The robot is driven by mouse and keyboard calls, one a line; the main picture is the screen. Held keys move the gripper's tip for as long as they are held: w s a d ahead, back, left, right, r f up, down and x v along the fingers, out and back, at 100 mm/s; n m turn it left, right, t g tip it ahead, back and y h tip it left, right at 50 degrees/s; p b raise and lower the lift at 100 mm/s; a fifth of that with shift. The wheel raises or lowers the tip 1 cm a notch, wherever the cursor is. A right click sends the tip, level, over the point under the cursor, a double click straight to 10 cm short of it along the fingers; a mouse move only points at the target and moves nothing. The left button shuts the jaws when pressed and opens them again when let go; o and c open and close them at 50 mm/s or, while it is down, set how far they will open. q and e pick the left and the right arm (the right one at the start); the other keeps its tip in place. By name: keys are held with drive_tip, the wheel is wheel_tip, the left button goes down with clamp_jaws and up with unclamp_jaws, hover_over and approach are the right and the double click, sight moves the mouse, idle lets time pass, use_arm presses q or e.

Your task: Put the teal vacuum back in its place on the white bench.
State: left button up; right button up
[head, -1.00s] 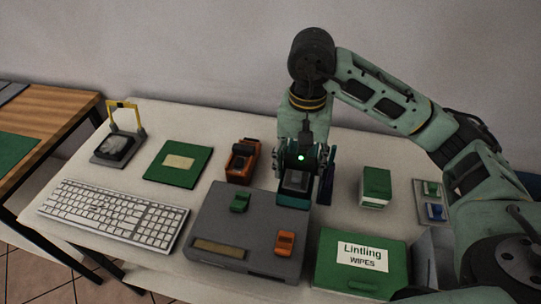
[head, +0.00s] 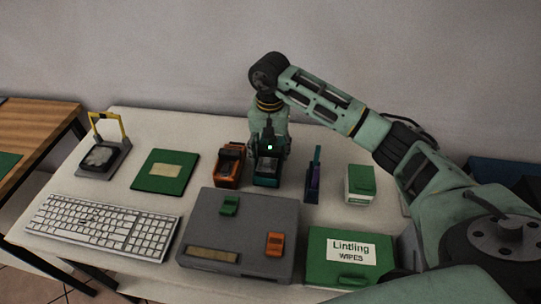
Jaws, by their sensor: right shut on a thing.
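The teal vacuum (head: 266,180) is a small boxy handheld unit with a dark top, at the back middle of the white bench (head: 340,140). My right gripper (head: 269,158) points down over it and is shut on it, hiding part of its upper back. The vacuum is upright, just right of a similar orange vacuum (head: 229,168), with a narrow gap between them. Its base looks at or very near the bench top; I cannot tell whether it touches. My left gripper is not in view.
A grey case (head: 205,225) lies in front. A green-and-white box (head: 360,184), wipes box (head: 320,262), green book (head: 165,178), keyboard (head: 95,222) and yellow-framed stand (head: 100,158) surround it.

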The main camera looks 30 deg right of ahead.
wheel_tip(320, 180, down, 2)
drive_tip(key=shift+f+p, duration=0.25)
drive_tip(key=shift+p, duration=0.05)
drive_tip(key=shift+f, duration=0.45)
drive_tip(key=o, duration=1.1)
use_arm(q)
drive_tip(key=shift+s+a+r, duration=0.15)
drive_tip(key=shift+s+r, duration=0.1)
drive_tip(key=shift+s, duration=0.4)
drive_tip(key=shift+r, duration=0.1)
use_arm(e)
drive_tip(key=shift+r, duration=0.15)
